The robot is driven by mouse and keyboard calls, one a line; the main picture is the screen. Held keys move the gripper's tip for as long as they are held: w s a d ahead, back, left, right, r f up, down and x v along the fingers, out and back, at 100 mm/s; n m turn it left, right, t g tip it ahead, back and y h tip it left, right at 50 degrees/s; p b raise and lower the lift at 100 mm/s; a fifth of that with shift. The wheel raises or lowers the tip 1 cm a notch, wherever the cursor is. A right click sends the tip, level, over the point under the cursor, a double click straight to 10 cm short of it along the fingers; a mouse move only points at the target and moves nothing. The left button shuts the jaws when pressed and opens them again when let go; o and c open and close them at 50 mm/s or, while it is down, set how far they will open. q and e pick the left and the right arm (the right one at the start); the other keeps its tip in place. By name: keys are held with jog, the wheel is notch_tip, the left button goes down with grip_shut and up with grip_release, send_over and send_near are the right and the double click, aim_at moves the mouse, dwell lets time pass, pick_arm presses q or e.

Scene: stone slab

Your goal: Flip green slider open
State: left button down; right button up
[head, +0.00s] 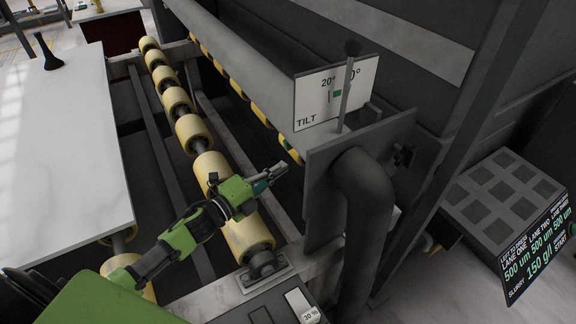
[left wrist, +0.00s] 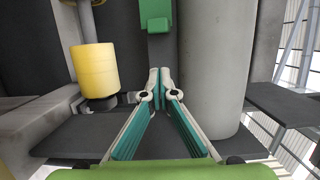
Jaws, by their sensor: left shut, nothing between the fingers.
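My left gripper (head: 281,170) is shut and empty, below and left of the scale plate. In the left wrist view its fingertips (left wrist: 160,80) meet below the green block, apart from it in the picture. My right gripper is out of view.
A thick grey pipe (head: 364,195) stands right of my left gripper. Yellow rollers (head: 193,133) run along the frame to its left. A white slab (head: 65,150) lies at the left. A dial marked 30 % (head: 311,315) and a lane display (head: 538,250) are nearer.

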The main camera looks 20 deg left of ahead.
pick_arm(q)
jog(key=v, duration=0.5)
jog(key=shift+d+r+b, duration=0.2)
jog(key=shift+d+b, duration=0.05)
jog(key=shift+b, duration=0.15)
jog(key=shift+s+f, duration=0.1)
jog(key=shift+f, duration=0.05)
